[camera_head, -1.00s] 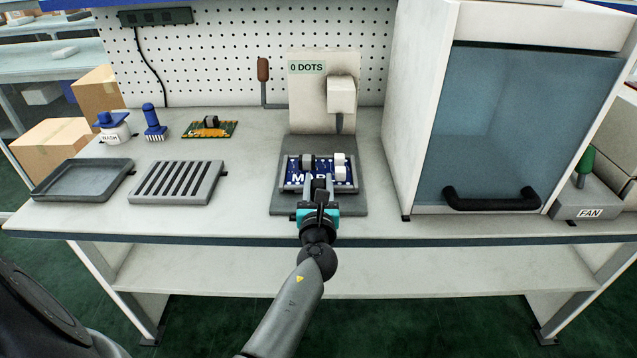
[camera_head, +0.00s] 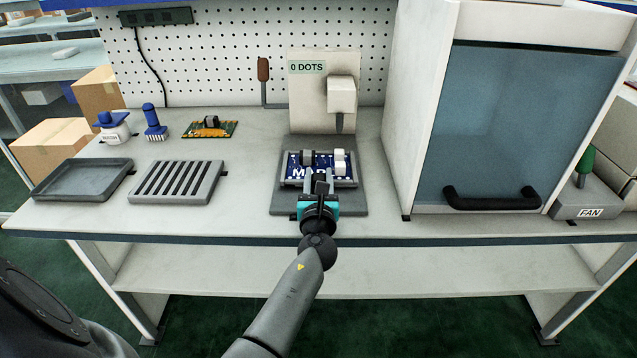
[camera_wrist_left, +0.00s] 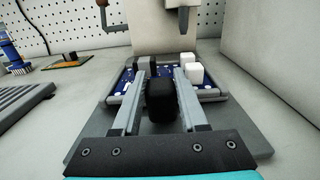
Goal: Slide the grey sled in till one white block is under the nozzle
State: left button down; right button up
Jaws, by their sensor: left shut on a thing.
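The grey sled (camera_head: 346,184) carries a blue board (camera_head: 322,170) and lies on a dark grey base plate (camera_head: 352,205). Two white blocks (camera_head: 340,161) stand one behind the other on the board's right part, also in the left wrist view (camera_wrist_left: 193,73). The nozzle (camera_head: 339,124) hangs behind and above them, roughly in line. A dark grey block (camera_head: 307,158) stands on the board's left part. My left gripper (camera_head: 319,180) is shut on the sled's black handle (camera_wrist_left: 160,100) at the front. My right gripper is not in view.
The nozzle's upright panel (camera_head: 308,105) reads "0 DOTS". A brown-handled lever (camera_head: 263,70) stands to its left. A slotted grey rack (camera_head: 178,183) and tray (camera_head: 83,180) lie left. A large glass-fronted cabinet (camera_head: 500,130) stands close on the right.

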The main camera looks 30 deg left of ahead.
pick_arm(q)
jog(key=b+x, duration=0.1)
jog(key=x, duration=0.3)
jog(key=shift+w+a, duration=0.15)
jog(key=shift+w, duration=0.05)
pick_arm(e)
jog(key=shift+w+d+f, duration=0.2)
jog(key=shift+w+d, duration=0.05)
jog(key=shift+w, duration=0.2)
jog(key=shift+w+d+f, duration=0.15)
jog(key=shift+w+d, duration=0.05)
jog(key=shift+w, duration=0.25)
pick_arm(q)
jog(key=shift+c, duration=2.2)
grip_release()
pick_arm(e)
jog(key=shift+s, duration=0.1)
